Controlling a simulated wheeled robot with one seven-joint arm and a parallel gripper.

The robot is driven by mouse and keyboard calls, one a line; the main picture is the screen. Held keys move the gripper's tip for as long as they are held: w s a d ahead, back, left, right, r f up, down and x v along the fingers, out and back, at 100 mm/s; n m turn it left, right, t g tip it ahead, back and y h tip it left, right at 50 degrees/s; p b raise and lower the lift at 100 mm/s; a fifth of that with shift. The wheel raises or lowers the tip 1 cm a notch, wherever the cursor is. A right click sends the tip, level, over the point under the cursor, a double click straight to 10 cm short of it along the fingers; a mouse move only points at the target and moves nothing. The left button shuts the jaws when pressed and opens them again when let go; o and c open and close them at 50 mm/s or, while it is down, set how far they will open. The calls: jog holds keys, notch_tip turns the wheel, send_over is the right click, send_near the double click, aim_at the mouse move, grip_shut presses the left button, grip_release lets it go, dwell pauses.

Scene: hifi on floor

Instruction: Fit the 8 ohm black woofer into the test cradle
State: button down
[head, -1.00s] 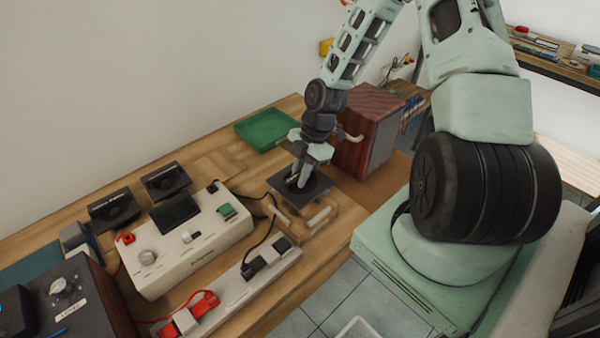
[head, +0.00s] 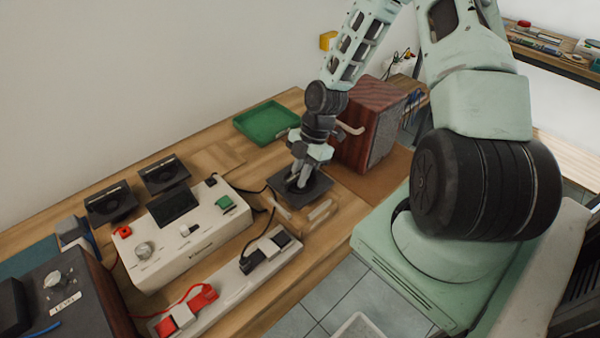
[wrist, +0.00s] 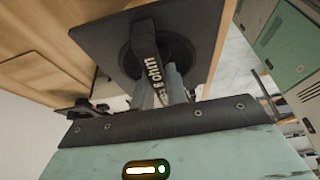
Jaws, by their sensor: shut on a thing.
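The black woofer (head: 318,190) has a square dark frame and is at the wooden test cradle (head: 322,212). My gripper (head: 297,183) is above it, pointing down, shut on the woofer's raised middle. In the wrist view the square woofer frame (wrist: 105,36) fills the upper middle, and a bar across it reads "8 ohm". My fingers (wrist: 160,82) close around this bar. The front rails of the cradle show below the woofer in the head view. The woofer hides the rest of the cradle, so I cannot tell whether it is fully seated.
Two other black speakers (head: 112,201) (head: 163,173) stand at the back left. A white tester box (head: 190,240) and a power strip (head: 230,290) lie left of the cradle. A green tray (head: 266,123) is behind. A wooden speaker cabinet (head: 368,125) stands close on the right.

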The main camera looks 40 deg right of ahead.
jog(key=shift+f+b, duration=1.3)
jog(key=shift+f, duration=0.8)
jog(key=shift+f, duration=0.2)
jog(key=c, duration=1.3)
grip_release()
jog(key=v, duration=1.7)
jog(key=shift+r, duration=0.25)
jog(key=shift+r, duration=0.1)
